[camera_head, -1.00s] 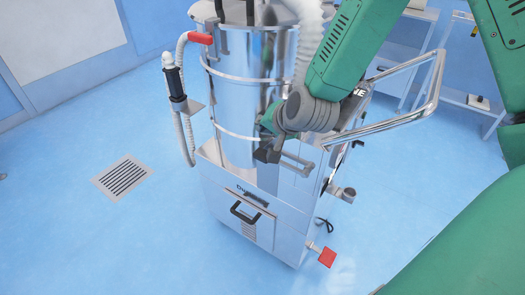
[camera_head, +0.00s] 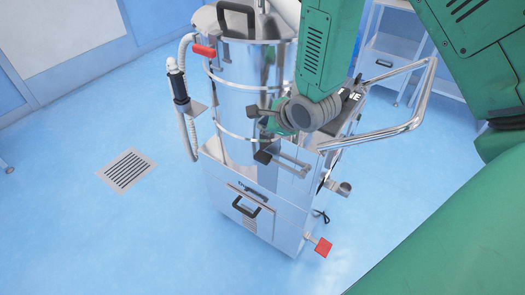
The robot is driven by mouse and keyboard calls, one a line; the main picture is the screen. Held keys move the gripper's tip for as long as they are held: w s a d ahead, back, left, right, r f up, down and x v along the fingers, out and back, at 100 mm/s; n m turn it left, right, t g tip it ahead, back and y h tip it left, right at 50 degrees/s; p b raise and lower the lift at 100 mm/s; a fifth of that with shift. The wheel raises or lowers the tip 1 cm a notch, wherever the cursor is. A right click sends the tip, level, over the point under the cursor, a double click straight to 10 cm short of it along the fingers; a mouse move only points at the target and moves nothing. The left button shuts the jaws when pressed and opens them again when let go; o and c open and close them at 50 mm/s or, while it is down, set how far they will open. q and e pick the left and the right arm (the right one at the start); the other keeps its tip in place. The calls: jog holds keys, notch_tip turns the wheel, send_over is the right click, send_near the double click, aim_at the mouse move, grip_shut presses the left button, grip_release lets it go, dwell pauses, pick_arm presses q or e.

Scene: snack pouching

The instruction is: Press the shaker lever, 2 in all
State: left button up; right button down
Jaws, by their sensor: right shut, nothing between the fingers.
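The shaker lever is a metal bar with a black grip (camera_head: 263,157), at the front of the steel vacuum machine (camera_head: 252,130) in the head view. My right gripper (camera_head: 259,121) is at the end of the green arm reaching down from the upper right. It is shut and empty, in front of the steel drum and just above the lever's black grip. The small gap between them is hard to judge, so I cannot tell whether they touch. My arm and wrist hide part of the machine's top right. My left gripper is not in view.
A metal push handle (camera_head: 400,125) sticks out at the machine's right. A hose with a red-ended fitting (camera_head: 204,50) hangs at its left. A floor drain (camera_head: 126,171) lies left; the blue floor around is clear.

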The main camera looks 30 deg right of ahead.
jog(key=shift+f, duration=0.1)
dwell(0.4)
jog(key=b, duration=0.7)
send_over(263, 155)
notch_tip(263, 155, down, 6)
jog(key=shift+s+f, duration=0.1)
jog(key=shift+f, duration=0.05)
jog(key=shift+f+b, duration=0.45)
jog(key=shift+f, duration=0.7)
jog(key=shift+f, duration=0.35)
